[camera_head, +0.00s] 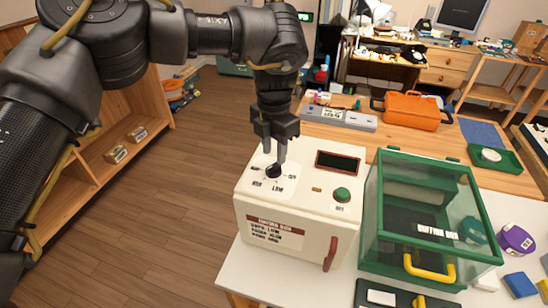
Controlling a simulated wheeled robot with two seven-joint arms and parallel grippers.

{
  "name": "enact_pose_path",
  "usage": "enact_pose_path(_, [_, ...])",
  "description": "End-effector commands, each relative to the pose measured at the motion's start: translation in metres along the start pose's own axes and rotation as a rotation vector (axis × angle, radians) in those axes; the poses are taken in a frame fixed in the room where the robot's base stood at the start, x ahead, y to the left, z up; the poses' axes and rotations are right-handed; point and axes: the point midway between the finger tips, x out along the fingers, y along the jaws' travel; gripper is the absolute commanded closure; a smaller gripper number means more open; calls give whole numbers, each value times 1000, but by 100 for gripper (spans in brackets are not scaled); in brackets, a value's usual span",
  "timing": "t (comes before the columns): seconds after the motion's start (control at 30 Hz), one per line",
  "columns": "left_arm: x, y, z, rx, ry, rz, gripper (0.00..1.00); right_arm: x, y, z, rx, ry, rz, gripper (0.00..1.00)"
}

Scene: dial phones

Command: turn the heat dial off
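The heat dial (273,171) is a small black knob on a white labelled patch on top of a cream box (310,182). Small printed words ring it; one in front seems to read LOW, the others are too small to read surely. My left gripper (275,158) points straight down from above, its two fingers close together right at the dial. The fingertips partly hide the knob, so I cannot tell whether they grip it or which way it points. My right gripper is not in view.
The box also carries a green button (342,194), a dark display (337,161) and a red handle (330,254). A green-framed glass case (375,215) stands close at its right. An orange toolbox (412,109) is behind. Open floor lies left of the white table.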

Motion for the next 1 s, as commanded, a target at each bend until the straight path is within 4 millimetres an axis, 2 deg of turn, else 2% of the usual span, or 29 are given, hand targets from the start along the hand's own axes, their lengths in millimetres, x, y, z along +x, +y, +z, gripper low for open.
enact_pose_path(0.13, [20, 0, -1, -1, 2, -3, 65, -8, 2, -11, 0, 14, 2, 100])
enact_pose_path(0.3, [35, 0, -1, -2, 0, -2, 65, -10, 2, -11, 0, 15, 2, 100])
enact_pose_path(0.63, [39, 1, -1, -3, -1, 0, 65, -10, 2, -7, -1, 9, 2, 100])
enact_pose_path(0.9, [38, 1, -1, -3, -1, -1, 100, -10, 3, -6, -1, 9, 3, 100])
enact_pose_path(1.0, [38, 1, -1, -3, -1, -1, 100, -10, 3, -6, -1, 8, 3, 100])
